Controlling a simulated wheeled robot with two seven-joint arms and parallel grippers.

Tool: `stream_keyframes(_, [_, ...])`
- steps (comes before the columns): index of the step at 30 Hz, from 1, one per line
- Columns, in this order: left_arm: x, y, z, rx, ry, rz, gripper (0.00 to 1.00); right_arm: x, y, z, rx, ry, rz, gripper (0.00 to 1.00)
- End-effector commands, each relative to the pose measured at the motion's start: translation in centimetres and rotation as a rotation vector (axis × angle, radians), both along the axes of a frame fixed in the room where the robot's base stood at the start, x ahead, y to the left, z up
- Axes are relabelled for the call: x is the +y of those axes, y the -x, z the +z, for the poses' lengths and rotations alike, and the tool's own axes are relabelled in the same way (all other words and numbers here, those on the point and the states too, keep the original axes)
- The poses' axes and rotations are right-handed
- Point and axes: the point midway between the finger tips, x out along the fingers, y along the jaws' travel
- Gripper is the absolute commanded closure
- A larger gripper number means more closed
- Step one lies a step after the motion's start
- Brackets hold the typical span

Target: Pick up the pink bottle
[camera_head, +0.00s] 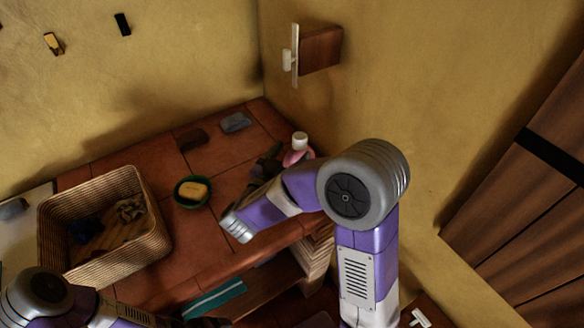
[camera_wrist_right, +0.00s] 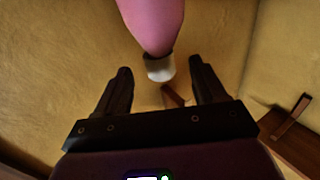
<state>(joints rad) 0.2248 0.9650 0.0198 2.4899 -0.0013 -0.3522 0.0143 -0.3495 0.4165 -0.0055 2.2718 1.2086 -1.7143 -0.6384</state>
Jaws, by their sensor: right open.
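The pink bottle (camera_head: 296,157) with a white cap (camera_head: 299,140) stands on the brick counter near the corner wall, its lower part partly hidden by my right arm. My right gripper (camera_head: 272,156) is open, just left of the bottle. In the right wrist view the bottle (camera_wrist_right: 154,22) comes in from the top, its white cap (camera_wrist_right: 160,69) lying between the line of the two dark fingers of my right gripper (camera_wrist_right: 162,80). The fingers appear apart from the bottle. My left arm shows at the lower left, but its gripper is out of view.
A green bowl with a yellow soap bar (camera_head: 193,190) sits left of my right arm. A grey object (camera_head: 236,122) and a dark brown block (camera_head: 192,139) lie behind it. A wicker basket (camera_head: 153,240) stands at left. A wooden wall fixture (camera_head: 320,48) is above the corner.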

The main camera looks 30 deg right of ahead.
Motion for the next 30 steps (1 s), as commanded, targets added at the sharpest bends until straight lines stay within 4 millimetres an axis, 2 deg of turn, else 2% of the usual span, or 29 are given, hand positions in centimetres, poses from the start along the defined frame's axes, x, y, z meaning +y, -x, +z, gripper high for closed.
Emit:
stream_keyframes(15, [0.0, 0.0, -1.5, 0.001, 0.000, 0.000, 0.16, -5.4, -3.8, -0.3, -0.003, 0.001, -0.008, 0.30])
stream_keyframes(24, [0.0, 0.0, -1.5, 0.000, 0.000, 0.000, 0.16, -5.9, -4.2, -0.2, -0.001, 0.002, -0.005, 0.30])
stream_keyframes(25, [0.0, 0.0, -1.5, 0.000, 0.000, 0.000, 0.16, -5.9, -4.2, -0.2, -0.001, 0.002, -0.005, 0.31])
stream_keyframes(30, [0.0, 0.0, -1.5, 0.000, 0.000, 0.000, 0.16, -5.9, -4.2, -0.2, -0.001, 0.002, -0.004, 0.57])
